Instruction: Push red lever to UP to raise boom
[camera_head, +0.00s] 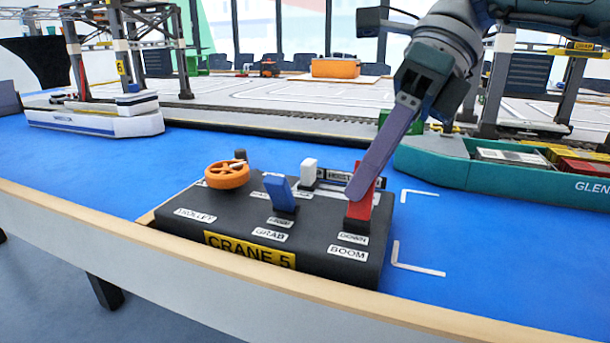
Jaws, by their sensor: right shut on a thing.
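The red lever (361,208) stands at the right end of the black CRANE 5 control box (320,262), above the labels DOWN and BOOM. My right gripper (361,187) reaches down from the upper right and is shut on the red lever. Its long purple-grey finger covers part of the lever's left side and top. The label for the lever's far position is hidden behind the finger and lever. I cannot tell the lever's exact tilt. My left gripper is not in view.
On the box are an orange trolley wheel (227,175), a blue grab lever (281,193) and a white hoist lever (308,172). A teal ship (450,167) lies behind on the right, a white ship (95,122) at the left. Blue surface right of the box is clear.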

